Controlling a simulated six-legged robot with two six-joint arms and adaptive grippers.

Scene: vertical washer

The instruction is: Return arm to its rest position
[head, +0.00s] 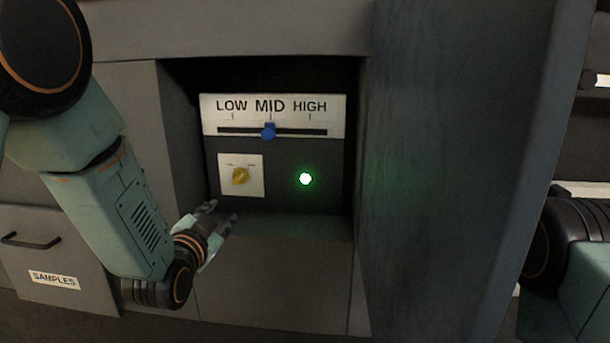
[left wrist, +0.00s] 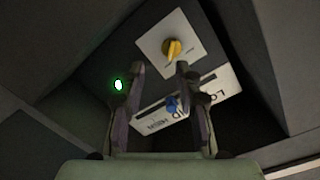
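My left gripper (head: 220,214) is at the lower front of the recessed control panel, below the yellow knob (head: 240,176). Its fingers (left wrist: 160,80) are spread apart with nothing between them in the left wrist view. The yellow knob also shows in the left wrist view (left wrist: 172,48), beyond the fingertips. The blue slider (head: 268,131) stands under MID on the LOW-MID-HIGH scale (head: 310,106). A green light (head: 305,179) glows right of the knob. Part of my right arm shows at the right edge; its gripper is out of view.
The panel sits in a recess with a ledge (head: 290,227) and side walls close to my left gripper. A tall dark panel (head: 440,150) stands right of the recess. A drawer labelled SAMPLES (head: 54,280) with a handle is at the lower left.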

